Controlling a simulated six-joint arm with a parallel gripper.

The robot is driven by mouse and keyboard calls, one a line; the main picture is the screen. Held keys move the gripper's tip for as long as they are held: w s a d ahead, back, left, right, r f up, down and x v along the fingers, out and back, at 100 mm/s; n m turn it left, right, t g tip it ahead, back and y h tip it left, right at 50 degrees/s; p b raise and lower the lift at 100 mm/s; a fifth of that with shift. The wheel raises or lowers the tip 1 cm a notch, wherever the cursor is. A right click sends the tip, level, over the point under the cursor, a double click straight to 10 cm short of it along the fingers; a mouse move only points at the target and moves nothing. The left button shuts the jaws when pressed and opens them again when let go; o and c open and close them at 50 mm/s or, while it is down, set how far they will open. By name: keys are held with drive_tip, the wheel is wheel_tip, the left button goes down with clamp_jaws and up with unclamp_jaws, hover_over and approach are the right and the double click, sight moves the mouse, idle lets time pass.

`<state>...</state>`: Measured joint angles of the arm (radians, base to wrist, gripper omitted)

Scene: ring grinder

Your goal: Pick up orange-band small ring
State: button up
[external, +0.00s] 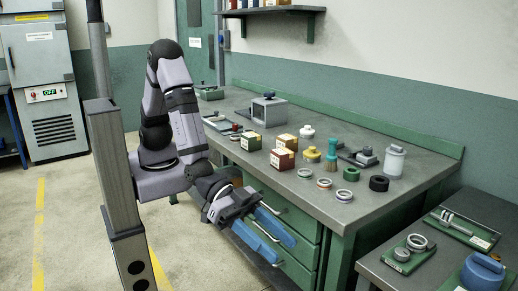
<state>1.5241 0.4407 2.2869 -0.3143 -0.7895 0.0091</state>
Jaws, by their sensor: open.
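Several small rings lie flat near the front edge of the workbench. One pale ring (324,184) seems to carry an orange-tinted band, but it is too small to be sure. A grey ring (305,173) lies to its left and another pale ring (344,195) to its right; their band colours are hard to tell. My gripper (284,252) has two blue fingers spread apart with nothing between them. It hangs in front of the bench drawers, lower in the picture than the rings and left of them, touching none.
A green ring (352,174) and a black ring (379,184) lie close behind the pale rings. A white canister (394,161), yellow-topped boxes (282,158) and a grey machine (268,111) stand on the workbench (240,170). A side table with a blue lidded container (482,272) is at right.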

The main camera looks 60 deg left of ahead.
drive_tip(key=w+a+n+t+y+b, duration=0.15)
drive_tip(key=w+a+n+t, duration=0.5)
drive_tip(key=w, duration=0.65)
drive_tip(key=n+t+y, duration=0.2)
drive_tip(key=t+y, duration=0.3)
drive_tip(key=y, duration=0.1)
approach(316, 188)
drive_tip(key=w+r, duration=0.1)
drive_tip(key=w, duration=0.1)
drive_tip(key=shift+w+d+r+h+b, duration=0.15)
drive_tip(key=shift+w+d+h+b, duration=0.1)
drive_tip(key=shift+d+b, duration=0.1)
drive_tip(key=shift+p+x, duration=0.95)
drive_tip(key=shift+x, duration=2.75)
drive_tip(key=c, duration=0.8)
